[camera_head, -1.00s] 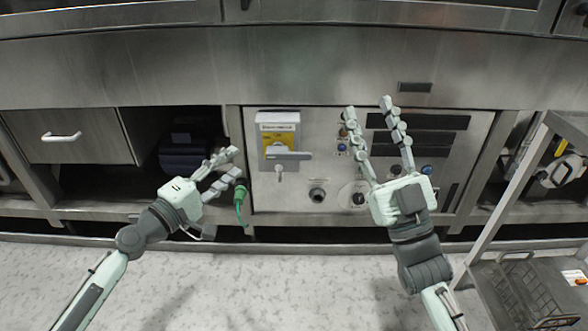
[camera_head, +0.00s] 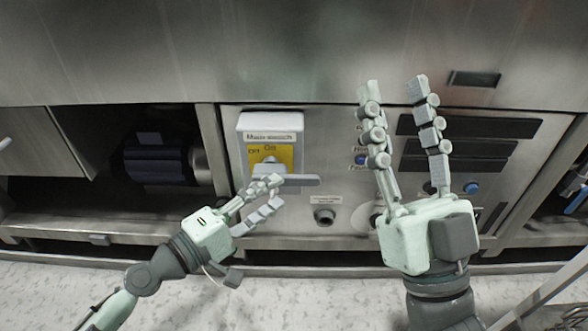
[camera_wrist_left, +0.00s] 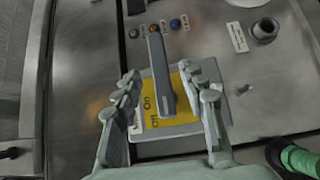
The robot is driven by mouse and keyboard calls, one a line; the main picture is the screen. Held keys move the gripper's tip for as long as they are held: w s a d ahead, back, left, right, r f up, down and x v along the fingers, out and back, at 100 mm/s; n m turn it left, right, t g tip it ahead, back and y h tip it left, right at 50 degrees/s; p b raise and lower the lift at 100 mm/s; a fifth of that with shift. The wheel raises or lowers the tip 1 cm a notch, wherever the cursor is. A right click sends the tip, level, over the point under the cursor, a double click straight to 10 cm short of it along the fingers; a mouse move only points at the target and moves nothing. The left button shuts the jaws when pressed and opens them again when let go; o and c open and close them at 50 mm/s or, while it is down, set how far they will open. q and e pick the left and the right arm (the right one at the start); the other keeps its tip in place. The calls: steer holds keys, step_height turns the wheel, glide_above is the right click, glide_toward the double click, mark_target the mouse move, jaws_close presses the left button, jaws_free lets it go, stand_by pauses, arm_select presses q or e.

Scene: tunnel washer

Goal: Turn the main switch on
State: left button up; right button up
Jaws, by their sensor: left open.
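The main switch (camera_head: 270,124) is a white box with a yellow plate marked Off and On, on the steel control panel. Its grey handle (camera_head: 300,181) sticks out to the right in the head view. In the left wrist view the handle (camera_wrist_left: 160,75) lies between the spread fingers of my left gripper (camera_wrist_left: 160,72), and the yellow plate (camera_wrist_left: 152,108) is behind it. In the head view my left gripper (camera_head: 275,191) is open just below the handle; contact cannot be told. My right gripper (camera_head: 394,85) is open and empty in front of the panel, right of the switch.
A round socket (camera_head: 324,214) sits below and right of the switch. Dark panel slots (camera_head: 455,125) and a blue button (camera_head: 471,187) are at the right. An open bay with a dark motor (camera_head: 160,160) lies left. A green part (camera_wrist_left: 300,160) shows in the left wrist view.

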mark_target(291, 182)
arm_select(q)
steer(key=p+x, duration=0.1)
steer(key=x, duration=0.4)
steer(key=shift+w+d+r, duration=0.1)
steer(key=shift+d+r, duration=0.05)
steer(key=shift+w+d, duration=0.35)
steer(key=shift+d, duration=0.05)
arm_select(e)
steer(key=shift+w+a+f+g, duration=0.4)
steer(key=shift+w+f+g, duration=0.1)
steer(key=shift+f+g, duration=0.25)
steer(key=shift+w+a+f+g, duration=0.35)
steer(key=shift+w+f+g, duration=0.15)
steer(key=shift+f+g, duration=0.25)
arm_select(q)
steer(key=shift+c, duration=0.2)
jaws_close()
